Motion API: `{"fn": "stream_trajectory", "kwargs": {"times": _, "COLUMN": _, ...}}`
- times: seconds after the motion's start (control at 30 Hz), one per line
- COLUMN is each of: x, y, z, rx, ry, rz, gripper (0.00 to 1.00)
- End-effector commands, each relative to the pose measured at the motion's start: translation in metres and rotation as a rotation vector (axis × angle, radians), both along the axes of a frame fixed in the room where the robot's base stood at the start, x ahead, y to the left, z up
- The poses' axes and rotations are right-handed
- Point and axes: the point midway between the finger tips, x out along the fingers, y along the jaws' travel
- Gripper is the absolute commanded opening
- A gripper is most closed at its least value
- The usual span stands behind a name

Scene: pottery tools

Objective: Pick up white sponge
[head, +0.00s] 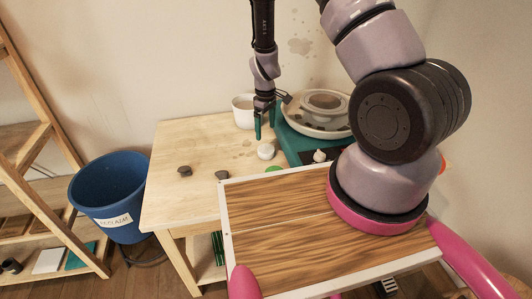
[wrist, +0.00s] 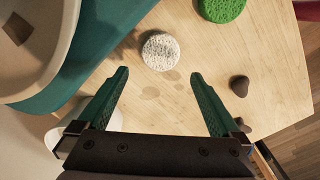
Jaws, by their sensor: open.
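The white sponge (head: 266,151) is a small round, pale disc on the wooden table (head: 190,140), left of the teal pottery wheel (head: 300,145). In the wrist view the sponge (wrist: 160,51) has a speckled, porous top and lies beyond the fingertips, roughly in line with the gap between them. My gripper (head: 265,122) hangs above the table behind the sponge, with its green fingers pointing down. In the wrist view my gripper (wrist: 157,74) is open and empty, and its fingers are apart from the sponge.
A green sponge (wrist: 222,8) lies near the white one. Dark lumps (head: 184,171) sit on the table's left part. A white bucket (head: 243,112) stands behind. The wheel's basin (head: 335,128) borders the right. A blue bin (head: 108,195) stands on the floor.

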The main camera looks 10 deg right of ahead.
Motion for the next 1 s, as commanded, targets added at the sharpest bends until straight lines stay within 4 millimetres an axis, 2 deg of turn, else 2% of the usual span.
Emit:
{"fn": "stream_trajectory", "kwargs": {"times": 0.13, "x": -0.001, "y": -0.001, "z": -0.026, "rx": -0.001, "ry": 0.004, "rz": -0.002, "gripper": 1.00}}
{"fn": "stream_trajectory", "kwargs": {"times": 0.37, "x": -0.001, "y": -0.001, "z": -0.045, "rx": 0.001, "ry": 0.001, "rz": -0.003, "gripper": 1.00}}
{"fn": "stream_trajectory", "kwargs": {"times": 0.7, "x": -0.004, "y": -0.001, "z": -0.089, "rx": 0.001, "ry": 0.002, "rz": -0.003, "gripper": 1.00}}
{"fn": "stream_trajectory", "kwargs": {"times": 0.97, "x": -0.003, "y": -0.001, "z": -0.093, "rx": 0.001, "ry": 0.001, "rz": -0.002, "gripper": 1.00}}
{"fn": "stream_trajectory", "kwargs": {"times": 1.0, "x": -0.003, "y": -0.001, "z": -0.093, "rx": 0.001, "ry": 0.001, "rz": -0.002, "gripper": 0.96}}
